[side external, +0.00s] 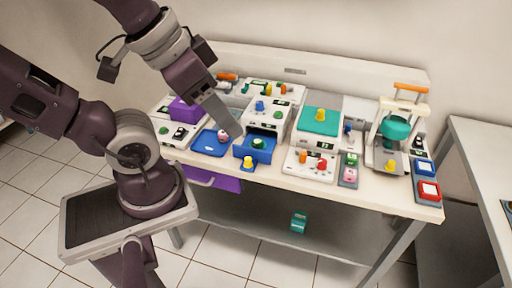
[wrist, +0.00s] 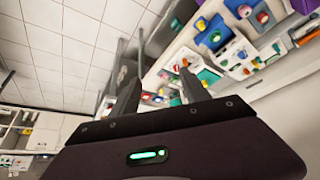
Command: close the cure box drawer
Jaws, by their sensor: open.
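A white box (side external: 266,111) stands in the middle of the table, and a blue drawer (side external: 243,151) sticks out of its front. I take this to be the cure box. A green round thing lies inside the drawer, and a yellow knob (side external: 248,162) shows at its front. My gripper (side external: 236,133) points down beside the drawer's left side in the side view; whether it touches is unclear. In the wrist view my gripper (wrist: 160,85) has its two fingers apart with nothing between them.
A blue tray (side external: 203,148) with a pink and white item lies left of the drawer. A white block with orange and red knobs (side external: 310,166) stands to the right. A purple drawer (side external: 222,182) hangs under the table's front edge. The tabletop is crowded.

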